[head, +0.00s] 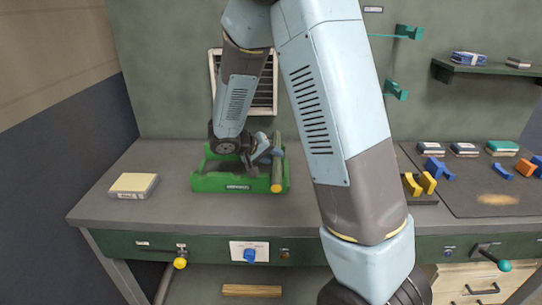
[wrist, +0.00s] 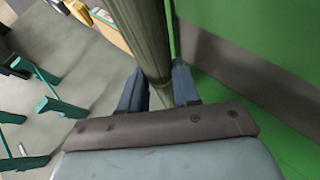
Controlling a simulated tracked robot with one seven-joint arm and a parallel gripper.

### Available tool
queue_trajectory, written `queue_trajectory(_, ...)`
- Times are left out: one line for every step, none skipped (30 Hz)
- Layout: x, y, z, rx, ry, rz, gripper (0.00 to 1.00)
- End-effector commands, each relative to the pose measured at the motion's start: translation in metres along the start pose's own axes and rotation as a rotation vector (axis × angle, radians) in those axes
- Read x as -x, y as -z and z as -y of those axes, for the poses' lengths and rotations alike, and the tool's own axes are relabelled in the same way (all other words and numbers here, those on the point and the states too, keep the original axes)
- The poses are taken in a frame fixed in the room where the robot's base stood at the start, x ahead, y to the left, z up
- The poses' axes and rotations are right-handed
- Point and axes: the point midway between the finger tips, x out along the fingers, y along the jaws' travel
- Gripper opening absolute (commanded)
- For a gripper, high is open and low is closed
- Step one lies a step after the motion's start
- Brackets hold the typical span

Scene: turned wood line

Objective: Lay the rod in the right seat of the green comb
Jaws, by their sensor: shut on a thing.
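The green comb (head: 237,187) stands on the bench left of the middle in the head view; its green surface fills the right of the wrist view (wrist: 240,90). The rod (head: 277,170) is olive-grey with a yellow near end and points front to back at the comb's right side. My gripper (head: 274,154) is shut on the rod. In the wrist view the blue fingers (wrist: 160,88) stand on either side of the rod (wrist: 148,40). I cannot tell whether the rod rests in the right seat or is held just above it.
A pale yellow-topped box (head: 134,184) lies left of the comb. My arm crosses the bench on the right. Beyond it are yellow pieces (head: 419,184) and a dark mat (head: 470,195) with blue and orange pieces. The bench front (head: 215,210) is clear.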

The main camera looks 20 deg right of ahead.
Motion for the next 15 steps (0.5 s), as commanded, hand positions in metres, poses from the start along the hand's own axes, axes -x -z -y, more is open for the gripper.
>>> queue_trajectory(0.0001, 0.0002, -0.0001, 0.0, 0.0, 0.0, 0.0)
queue_trajectory(0.0001, 0.0002, -0.0001, 0.0, 0.0, 0.0, 0.33)
queue_trajectory(0.0002, 0.0002, 0.0, 0.0, 0.0, 0.0, 0.37)
queue_trajectory(0.0002, 0.0002, 0.0, 0.0, 0.0, 0.0, 0.4)
queue_trajectory(0.0002, 0.0002, 0.0, 0.0, 0.0, 0.0, 0.43)
queue_trajectory(0.0003, 0.0002, 0.0, 0.0, 0.0, 0.0, 0.47)
queue_trajectory(0.0003, 0.0002, 0.0, 0.0, 0.0, -0.001, 0.5)
queue_trajectory(0.0003, 0.0002, 0.0001, 0.0, 0.0, 0.0, 0.53)
queue_trajectory(0.0003, 0.0002, 0.0001, 0.0, 0.0, -0.001, 0.56)
queue_trajectory(0.0004, 0.0002, 0.0001, 0.0, 0.0, -0.001, 0.59)
queue_trajectory(0.0004, 0.0002, 0.0001, 0.0, 0.0, -0.001, 0.61)
queue_trajectory(0.0004, 0.0002, 0.0002, 0.0, 0.0, -0.001, 0.61)
queue_trajectory(0.0004, 0.0002, 0.0002, 0.001, 0.0, -0.001, 0.61)
queue_trajectory(0.0005, 0.0002, 0.0002, 0.001, 0.0, -0.001, 0.61)
queue_trajectory(0.0005, 0.0002, 0.0003, 0.001, 0.0, -0.001, 0.61)
